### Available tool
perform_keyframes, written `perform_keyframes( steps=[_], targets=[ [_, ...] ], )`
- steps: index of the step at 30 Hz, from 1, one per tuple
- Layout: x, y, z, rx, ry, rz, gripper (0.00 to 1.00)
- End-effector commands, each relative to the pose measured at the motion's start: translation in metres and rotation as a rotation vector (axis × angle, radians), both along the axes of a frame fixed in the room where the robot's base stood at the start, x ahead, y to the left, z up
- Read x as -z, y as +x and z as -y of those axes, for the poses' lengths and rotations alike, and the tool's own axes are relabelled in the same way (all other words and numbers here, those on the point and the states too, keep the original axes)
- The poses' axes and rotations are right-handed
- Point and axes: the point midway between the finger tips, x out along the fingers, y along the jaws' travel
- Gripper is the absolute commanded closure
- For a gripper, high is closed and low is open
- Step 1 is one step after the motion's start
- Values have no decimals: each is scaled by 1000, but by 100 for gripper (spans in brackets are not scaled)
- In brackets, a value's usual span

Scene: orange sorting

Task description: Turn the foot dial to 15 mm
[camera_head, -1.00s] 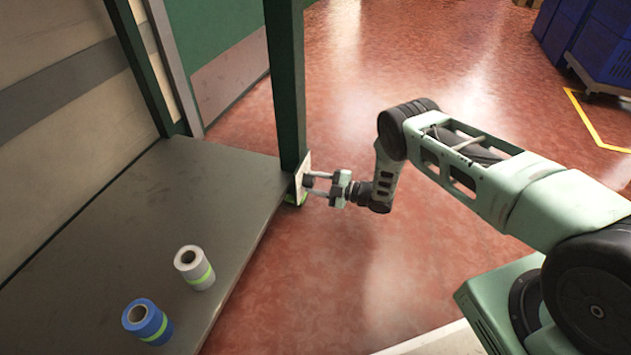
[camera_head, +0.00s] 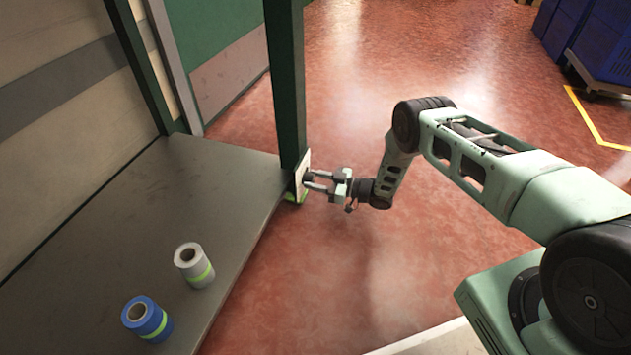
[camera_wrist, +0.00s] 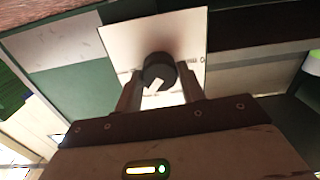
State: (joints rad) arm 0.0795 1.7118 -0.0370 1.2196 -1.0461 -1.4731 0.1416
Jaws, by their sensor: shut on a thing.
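The foot dial is a dark round knob (camera_wrist: 158,72) with a pale pointer mark, on a white plate (camera_wrist: 125,42) in the wrist view. The pointer slants toward the lower left of that view. Some print shows beside the knob, too small to read. In the head view the plate (camera_head: 302,172) is on the green post at the table's corner. My gripper (camera_head: 313,181) reaches it from the right. In the wrist view my gripper's fingers (camera_wrist: 160,88) stand on either side of the knob, shut on it.
A grey table (camera_head: 150,215) fills the lower left, with a white roll (camera_head: 197,268) and a blue roll (camera_head: 150,322) on it. The green post (camera_head: 288,80) rises at its corner. Blue crates (camera_head: 590,40) stand at the upper right. The red floor is clear around my arm.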

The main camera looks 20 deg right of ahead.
Motion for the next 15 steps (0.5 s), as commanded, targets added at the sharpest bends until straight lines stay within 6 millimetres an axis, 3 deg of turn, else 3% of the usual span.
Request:
perform_keyframes(
  steps=[15],
  targets=[
    [3,-1,2,1,284,-394,84]
  ],
)
